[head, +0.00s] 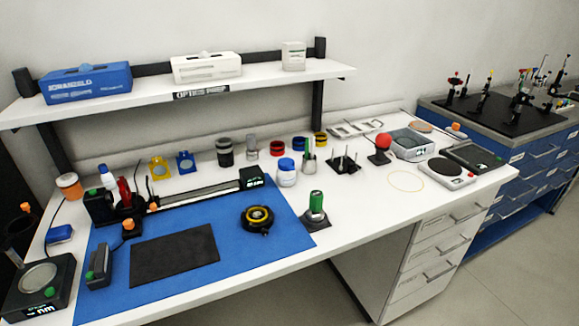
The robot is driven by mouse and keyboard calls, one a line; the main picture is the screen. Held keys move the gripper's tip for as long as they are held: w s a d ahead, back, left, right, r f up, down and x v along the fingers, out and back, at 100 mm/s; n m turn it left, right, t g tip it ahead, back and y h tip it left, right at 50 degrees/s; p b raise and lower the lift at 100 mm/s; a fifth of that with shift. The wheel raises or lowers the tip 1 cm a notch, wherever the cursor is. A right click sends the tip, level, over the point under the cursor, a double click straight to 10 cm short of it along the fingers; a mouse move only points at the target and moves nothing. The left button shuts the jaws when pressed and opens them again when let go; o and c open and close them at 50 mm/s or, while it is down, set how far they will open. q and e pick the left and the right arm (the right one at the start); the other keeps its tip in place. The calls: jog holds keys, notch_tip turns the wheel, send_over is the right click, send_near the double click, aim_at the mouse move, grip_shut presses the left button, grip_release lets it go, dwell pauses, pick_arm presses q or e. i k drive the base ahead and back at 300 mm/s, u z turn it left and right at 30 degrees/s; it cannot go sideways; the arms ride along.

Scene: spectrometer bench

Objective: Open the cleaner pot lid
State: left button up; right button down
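A white pot with a blue lid (287,172) stands upright on the bench behind the blue mat (290,236). Its lid appears to be seated on top. A second jar, with an orange body and a pale top (68,185), stands at the left back of the bench. No label is readable, so I cannot tell for certain which is the cleaner pot. Neither of my grippers is in view.
A green-topped tool on a dark base (315,208) stands in front of the white pot. A stand with green-handled tools (309,158) is close on its right. A shelf (190,92) overhangs the back. The mat's front right is clear.

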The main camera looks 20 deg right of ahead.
aim_at(283, 164)
jog(key=k, duration=1.2)
jog(key=z, duration=0.65)
jog(key=i, duration=1.5)
jog(key=u, duration=0.65)
